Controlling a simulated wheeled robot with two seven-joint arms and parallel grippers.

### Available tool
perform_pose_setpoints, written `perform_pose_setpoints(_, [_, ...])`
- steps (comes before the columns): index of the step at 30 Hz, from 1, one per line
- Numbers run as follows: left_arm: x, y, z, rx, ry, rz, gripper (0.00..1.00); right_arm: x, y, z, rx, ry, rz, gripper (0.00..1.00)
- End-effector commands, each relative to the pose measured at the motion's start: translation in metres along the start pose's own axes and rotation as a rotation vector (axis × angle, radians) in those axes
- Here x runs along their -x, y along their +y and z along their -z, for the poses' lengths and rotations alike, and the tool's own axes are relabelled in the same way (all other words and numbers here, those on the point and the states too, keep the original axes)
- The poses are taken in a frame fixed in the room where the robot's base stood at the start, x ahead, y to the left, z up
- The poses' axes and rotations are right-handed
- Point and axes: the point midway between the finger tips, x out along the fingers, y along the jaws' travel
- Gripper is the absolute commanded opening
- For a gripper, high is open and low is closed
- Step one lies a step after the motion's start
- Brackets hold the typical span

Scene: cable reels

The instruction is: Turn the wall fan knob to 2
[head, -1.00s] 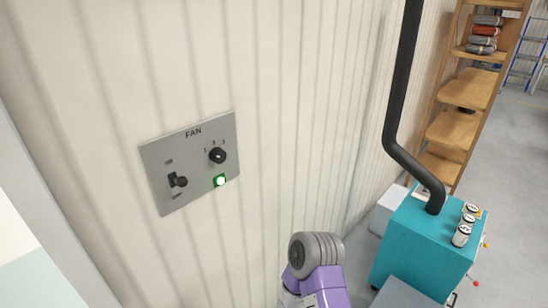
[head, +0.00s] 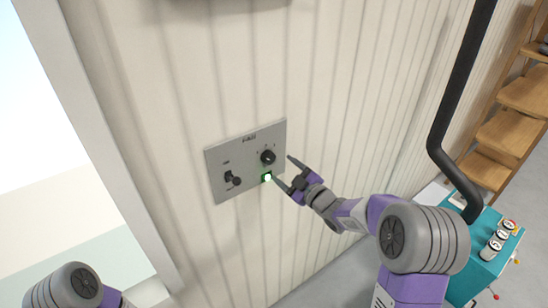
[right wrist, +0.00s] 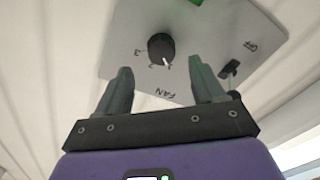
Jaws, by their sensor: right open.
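The grey FAN panel (head: 220,155) is fixed to the ribbed wall. Its round black knob (head: 268,157) is at the upper right, and also shows in the right wrist view (right wrist: 160,46), upside down. There, the knob's white pointer aims down and slightly right, to the right of the 3; the numeral at its tip is hard to read. My right gripper (head: 282,169) is open, just right of the knob in the head view. In the wrist view its fingers (right wrist: 161,70) are spread, with the knob beyond and between their tips, apparently untouched. My left gripper is out of view.
A black switch (head: 232,178) is at the panel's left, and a lit green lamp (head: 267,177) is below the knob. A door or window frame (head: 100,140) stands left. A teal machine (head: 482,245) with a black pipe (head: 460,80) and wooden shelves (head: 510,130) are right.

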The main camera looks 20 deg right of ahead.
Motion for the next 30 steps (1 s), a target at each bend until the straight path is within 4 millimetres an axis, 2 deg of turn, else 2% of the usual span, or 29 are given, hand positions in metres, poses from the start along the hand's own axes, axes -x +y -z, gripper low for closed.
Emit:
perform_pose_setpoints(3, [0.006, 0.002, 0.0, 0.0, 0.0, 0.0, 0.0, -0.021, -0.001, 0.001, -0.001, -0.001, 0.004, 0.68])
perform_pose_setpoints(9, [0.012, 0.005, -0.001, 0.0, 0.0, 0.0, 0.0, -0.048, -0.001, 0.0, -0.002, -0.002, 0.003, 0.68])
perform_pose_setpoints(15, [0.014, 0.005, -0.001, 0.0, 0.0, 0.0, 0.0, -0.059, -0.001, -0.001, -0.004, -0.003, 0.001, 0.68])
perform_pose_setpoints(22, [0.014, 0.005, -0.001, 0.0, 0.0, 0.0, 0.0, -0.059, -0.001, -0.001, -0.004, -0.003, 0.001, 0.68])
perform_pose_setpoints(30, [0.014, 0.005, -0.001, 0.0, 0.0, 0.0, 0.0, -0.059, -0.001, -0.001, -0.005, -0.003, 0.001, 0.27])
